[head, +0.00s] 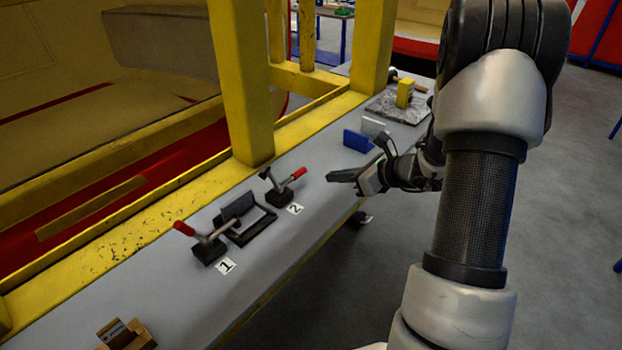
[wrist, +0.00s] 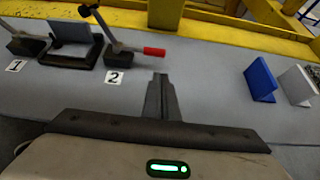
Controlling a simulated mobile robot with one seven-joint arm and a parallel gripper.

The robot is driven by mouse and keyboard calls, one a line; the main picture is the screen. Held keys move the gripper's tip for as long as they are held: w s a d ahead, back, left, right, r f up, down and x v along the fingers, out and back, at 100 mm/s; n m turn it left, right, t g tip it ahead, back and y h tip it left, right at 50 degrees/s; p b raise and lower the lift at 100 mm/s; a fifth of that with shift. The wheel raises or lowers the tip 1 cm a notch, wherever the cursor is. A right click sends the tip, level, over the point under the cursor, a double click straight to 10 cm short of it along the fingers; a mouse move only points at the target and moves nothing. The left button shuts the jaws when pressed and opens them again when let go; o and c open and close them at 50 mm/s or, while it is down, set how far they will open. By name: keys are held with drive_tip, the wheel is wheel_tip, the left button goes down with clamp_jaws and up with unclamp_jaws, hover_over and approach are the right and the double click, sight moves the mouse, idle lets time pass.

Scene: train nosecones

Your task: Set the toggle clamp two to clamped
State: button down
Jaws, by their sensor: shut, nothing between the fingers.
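Toggle clamp two (head: 281,190) stands on the grey bench by the label "2" (head: 295,208). A dark frame (head: 250,224) with an upright plate lies between clamp two and toggle clamp one (head: 207,246). My gripper (head: 343,176) is to the right of clamp two, apart from it. Its fingers (wrist: 161,80) are together and empty in the wrist view.
A blue plate (head: 357,141) and a whitish plate (head: 374,127) stand on the bench beyond my gripper. A yellow block (head: 404,93) sits on a grey slab farther back. A yellow post (head: 243,80) rises behind clamp two. A small brown box (head: 125,334) is at the near end.

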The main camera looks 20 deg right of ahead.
sight(311, 186)
drive_tip(key=x, duration=1)
drive_tip(key=shift+s+a, duration=0.1)
drive_tip(key=shift+d+r+b, duration=0.1)
drive_tip(key=shift+d+b, duration=0.1)
drive_tip(key=shift+b, duration=0.45)
